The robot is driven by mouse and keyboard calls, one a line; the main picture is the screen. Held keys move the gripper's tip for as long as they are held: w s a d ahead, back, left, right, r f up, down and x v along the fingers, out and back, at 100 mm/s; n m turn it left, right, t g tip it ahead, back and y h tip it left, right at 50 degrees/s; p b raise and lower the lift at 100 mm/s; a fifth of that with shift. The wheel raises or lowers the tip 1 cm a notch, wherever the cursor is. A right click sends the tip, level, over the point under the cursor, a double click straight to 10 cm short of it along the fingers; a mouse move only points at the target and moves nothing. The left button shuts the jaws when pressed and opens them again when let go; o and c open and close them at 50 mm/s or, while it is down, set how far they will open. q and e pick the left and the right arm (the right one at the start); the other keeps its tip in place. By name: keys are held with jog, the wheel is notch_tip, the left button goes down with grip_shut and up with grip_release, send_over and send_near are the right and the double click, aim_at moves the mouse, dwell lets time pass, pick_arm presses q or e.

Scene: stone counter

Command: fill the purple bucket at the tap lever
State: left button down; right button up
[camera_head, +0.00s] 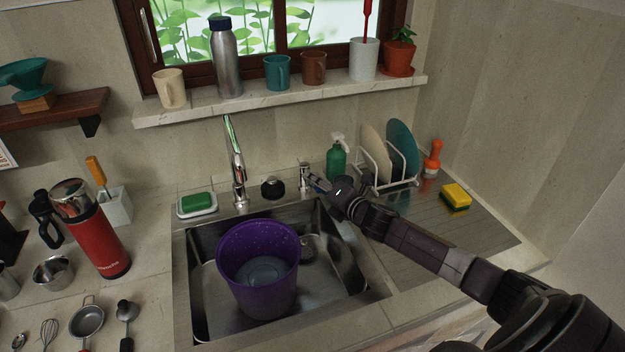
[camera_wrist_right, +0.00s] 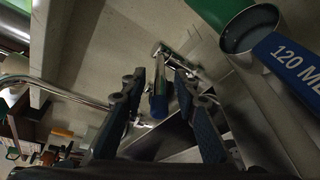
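The purple bucket (camera_head: 258,290) stands upright in the sink basin, with a greyish round patch at its bottom; I cannot tell whether this is water. The chrome tap (camera_head: 238,165) rises behind it, and no stream shows. The short chrome tap lever (camera_head: 304,172) stands right of the tap. My right gripper (camera_head: 318,184) is at the lever. In the right wrist view the gripper (camera_wrist_right: 159,78) is open, with the blue-ended lever (camera_wrist_right: 160,100) between its fingers and gaps at both sides. My left gripper is not in view.
A green soap bottle (camera_head: 337,162) and a dish rack (camera_head: 385,168) with plates stand close behind my right gripper. A soap dish (camera_head: 197,213) and a black stopper (camera_head: 272,187) sit behind the basin. A red bottle (camera_head: 100,240) stands left. The drainboard (camera_head: 440,225) is mostly clear beneath my arm.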

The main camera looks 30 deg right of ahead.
jog(key=shift+x, duration=0.8)
grip_shut()
